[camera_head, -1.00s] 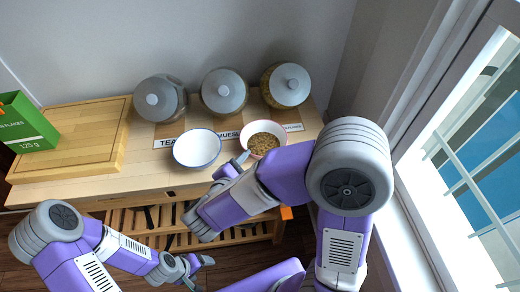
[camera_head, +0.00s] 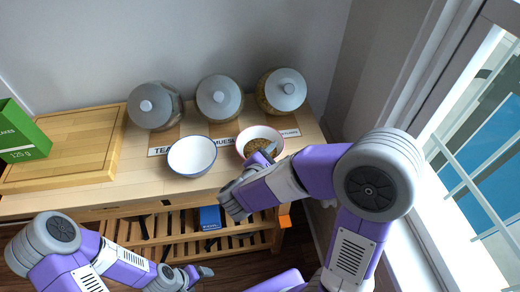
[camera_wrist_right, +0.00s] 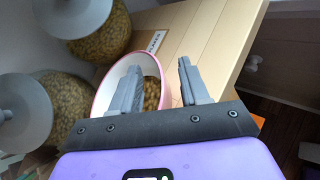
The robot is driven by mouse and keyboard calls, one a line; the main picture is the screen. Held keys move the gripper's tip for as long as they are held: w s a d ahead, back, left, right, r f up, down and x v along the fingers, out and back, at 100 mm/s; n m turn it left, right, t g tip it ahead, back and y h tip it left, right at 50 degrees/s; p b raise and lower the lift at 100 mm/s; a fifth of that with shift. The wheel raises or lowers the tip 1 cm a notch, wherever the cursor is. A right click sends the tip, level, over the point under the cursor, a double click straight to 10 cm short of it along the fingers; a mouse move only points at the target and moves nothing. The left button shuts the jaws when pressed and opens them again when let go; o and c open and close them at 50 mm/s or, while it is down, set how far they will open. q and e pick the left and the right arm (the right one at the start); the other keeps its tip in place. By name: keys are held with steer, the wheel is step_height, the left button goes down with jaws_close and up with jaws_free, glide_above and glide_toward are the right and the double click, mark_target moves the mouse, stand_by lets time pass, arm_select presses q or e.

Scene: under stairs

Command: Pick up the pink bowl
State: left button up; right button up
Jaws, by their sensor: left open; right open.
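The pink bowl (camera_head: 245,136) stands on the wooden counter, right of a white bowl with a blue rim (camera_head: 192,156), and holds brown grainy food. My right gripper (camera_head: 268,151) is open at the bowl's front right side and hides part of it. In the right wrist view the pink bowl (camera_wrist_right: 103,92) shows behind the open right gripper (camera_wrist_right: 160,78). One finger overlaps the bowl's inside and the other is right of its rim. I cannot tell whether they touch it. My left gripper (camera_head: 200,273) is open and empty, low in front of the counter.
Three lidded jars (camera_head: 219,97) stand behind the bowls. A cutting board (camera_head: 75,150) and a green box (camera_head: 22,135) are at the left. A slatted shelf with a blue box (camera_head: 210,218) is below. A window (camera_head: 480,180) is at the right.

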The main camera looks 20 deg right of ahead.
jaws_close()
steer(key=shift+r, duration=0.1)
stand_by(0.3)
steer(key=shift+r+p, duration=2.1)
steer(key=shift+r, duration=2.85)
steer(key=c, duration=0.7)
jaws_free()
jaws_close()
